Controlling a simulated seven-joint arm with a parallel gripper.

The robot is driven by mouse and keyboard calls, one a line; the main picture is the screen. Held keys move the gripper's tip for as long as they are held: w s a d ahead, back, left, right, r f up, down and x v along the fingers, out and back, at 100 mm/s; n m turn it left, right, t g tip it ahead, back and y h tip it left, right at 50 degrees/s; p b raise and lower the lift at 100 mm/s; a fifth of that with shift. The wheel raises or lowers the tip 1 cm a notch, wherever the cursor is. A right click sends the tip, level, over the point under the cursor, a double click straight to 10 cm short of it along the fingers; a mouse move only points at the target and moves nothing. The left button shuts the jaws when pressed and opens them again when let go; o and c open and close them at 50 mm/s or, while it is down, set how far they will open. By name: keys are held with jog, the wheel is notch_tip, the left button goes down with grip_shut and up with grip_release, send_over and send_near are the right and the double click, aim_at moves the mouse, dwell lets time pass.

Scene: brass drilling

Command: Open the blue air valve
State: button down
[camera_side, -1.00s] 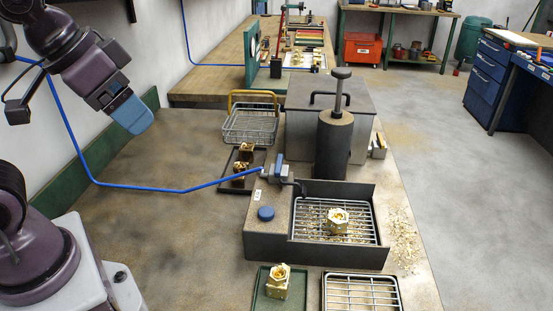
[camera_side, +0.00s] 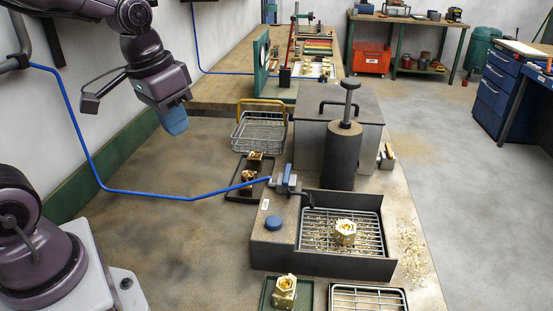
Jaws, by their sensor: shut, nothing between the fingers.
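The air valve (camera_side: 286,180) is a small grey fitting with a blue lever, at the end of the blue hose (camera_side: 170,197), by the back left corner of the dark drilling box. The lever looks upright and slightly tilted; its exact setting is too small to tell. My gripper (camera_side: 175,124) is at the upper left, high above the bench and well left of the valve. Its blue fingers are shut, empty and point downward. It touches nothing.
A round blue knob (camera_side: 274,222) sits on the drilling box (camera_side: 325,263), in front of the valve. A dark cylinder with a plunger (camera_side: 343,155) stands close behind right. A wire basket (camera_side: 260,133) and a dark tray with brass parts (camera_side: 235,194) stand left of it. The bench's left part is clear.

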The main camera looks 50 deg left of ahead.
aim_at(287, 178)
jog(key=w+a+f+m+h, duration=0.1)
jog(key=w+a+f+m, duration=0.2)
jog(key=w, duration=0.5)
jog(key=w+a+f+m+h, duration=0.2)
jog(key=w+a+f+m, duration=0.2)
jog(key=w+m, duration=0.3)
jog(key=shift+w+f+t, duration=0.4)
jog(key=shift+w, duration=0.4)
jog(key=shift+a, duration=0.1)
jog(key=x, duration=0.3)
jog(key=w+d+x, duration=0.1)
jog(key=x, duration=0.3)
jog(key=r+x, duration=0.1)
jog(key=x, duration=0.3)
jog(key=shift+w+d, duration=0.25)
jog(key=shift+d, duration=0.15)
jog(key=shift+w+d, duration=0.45)
